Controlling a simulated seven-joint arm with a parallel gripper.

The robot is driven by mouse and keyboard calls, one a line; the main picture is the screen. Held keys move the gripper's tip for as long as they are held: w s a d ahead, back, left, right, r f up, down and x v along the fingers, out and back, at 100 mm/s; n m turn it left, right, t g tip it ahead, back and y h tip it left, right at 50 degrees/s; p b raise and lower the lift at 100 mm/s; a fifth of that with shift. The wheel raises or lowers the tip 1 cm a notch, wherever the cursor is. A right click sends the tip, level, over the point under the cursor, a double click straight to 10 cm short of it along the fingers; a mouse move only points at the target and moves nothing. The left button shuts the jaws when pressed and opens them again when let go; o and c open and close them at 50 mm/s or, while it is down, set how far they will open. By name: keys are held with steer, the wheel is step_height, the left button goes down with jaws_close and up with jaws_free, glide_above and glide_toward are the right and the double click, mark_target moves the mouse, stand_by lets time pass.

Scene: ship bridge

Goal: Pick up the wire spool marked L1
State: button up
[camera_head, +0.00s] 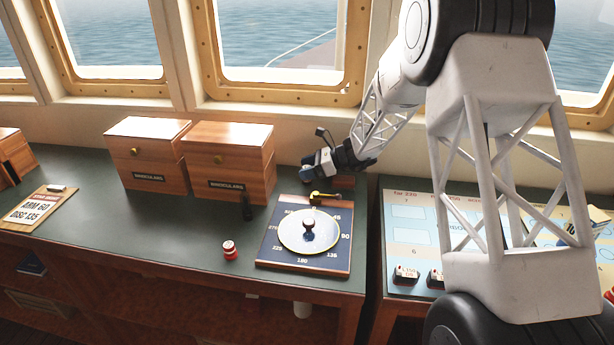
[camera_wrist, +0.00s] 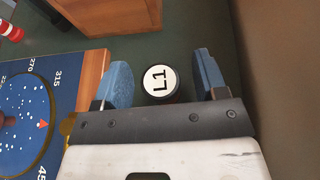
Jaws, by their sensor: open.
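The wire spool marked L1 (camera_wrist: 160,82) shows its round white top, with dark sides, in the wrist view. It stands on the dark green counter beside a wooden box. My gripper (camera_wrist: 163,76) is open, with one blue finger on each side of the spool and a visible gap to each. I cannot tell how far down the fingers reach. In the head view my gripper (camera_head: 310,170) is low over the back of the counter, right of the binoculars boxes; the L1 spool is not clearly visible there.
Two wooden binoculars boxes (camera_head: 228,165) stand left of my gripper. In front lies a blue compass board (camera_head: 275,250) with a round dial and brass piece. A red-and-white spool (camera_head: 230,251) stands left of the board. A chart table (camera_head: 400,235) is at right.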

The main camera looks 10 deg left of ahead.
steer(key=c, duration=1)
steer(key=shift+r, duration=0.15)
steer(key=shift+r, duration=4.9)
